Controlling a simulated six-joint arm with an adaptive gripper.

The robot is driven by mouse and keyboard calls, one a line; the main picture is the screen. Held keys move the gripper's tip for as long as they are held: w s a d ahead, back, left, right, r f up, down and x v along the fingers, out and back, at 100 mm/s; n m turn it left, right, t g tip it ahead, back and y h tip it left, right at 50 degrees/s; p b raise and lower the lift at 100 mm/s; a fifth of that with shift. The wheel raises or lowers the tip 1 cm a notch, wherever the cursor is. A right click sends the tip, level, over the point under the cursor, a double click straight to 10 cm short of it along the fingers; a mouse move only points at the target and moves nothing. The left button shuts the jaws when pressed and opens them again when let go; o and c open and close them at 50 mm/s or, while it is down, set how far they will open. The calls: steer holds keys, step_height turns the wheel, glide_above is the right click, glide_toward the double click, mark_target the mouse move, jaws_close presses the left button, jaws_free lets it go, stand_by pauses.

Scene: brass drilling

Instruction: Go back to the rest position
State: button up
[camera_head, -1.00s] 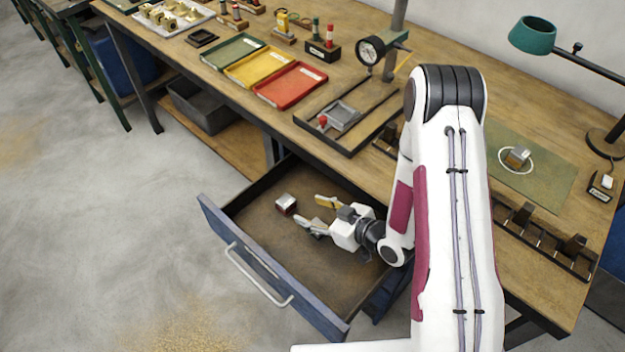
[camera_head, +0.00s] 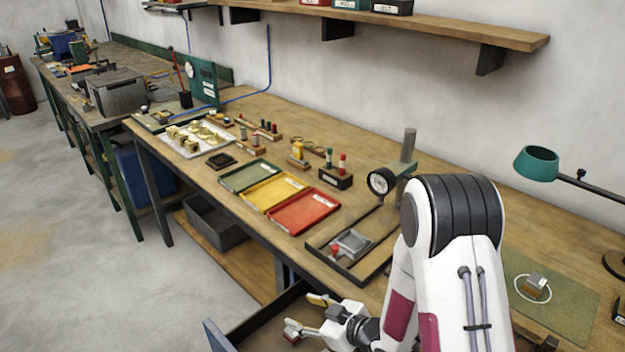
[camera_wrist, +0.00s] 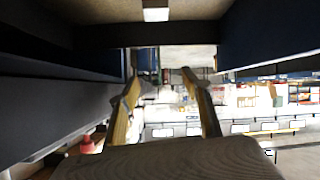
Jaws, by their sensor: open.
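My gripper (camera_head: 305,314) is low at the bottom of the head view, over the open drawer (camera_head: 262,322). Its two fingers are spread with nothing between them. They also show spread in the wrist view (camera_wrist: 163,92). A small block with a pale top and reddish side (camera_head: 291,334) shows by the lower fingertip in the head view; whether they touch I cannot tell. In the wrist view a pale block (camera_wrist: 155,14) lies on the brown drawer floor (camera_wrist: 100,10) at the top edge, apart from the fingers. Most of the drawer is cut off in the head view.
The workbench (camera_head: 240,207) stands above and behind the drawer. Drawer walls (camera_wrist: 275,35) flank the gripper.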

step_height(320, 180, up, 6)
steer(key=w+h, duration=0.1)
steer(key=w, duration=0.1)
steer(key=s+d+r+m+h, duration=0.3)
steer(key=d+r+h, duration=0.1)
steer(key=d+r, duration=0.35)
steer(key=s+d+r+m+h, duration=0.2)
steer(key=d+r+h, duration=0.1)
steer(key=d+r, duration=0.45)
steer(key=s+d+r+m+g, duration=0.1)
steer(key=s+r+m, duration=0.2)
steer(key=s, duration=1)
steer(key=s+d+r+m+g, duration=0.1)
steer(key=s+d+r+m, duration=0.1)
steer(key=s, duration=1.1)
steer(key=shift+d+r+m+g+h, duration=0.3)
steer(key=shift+r+m+g+h, duration=0.1)
steer(key=shift+r+m, duration=0.2)
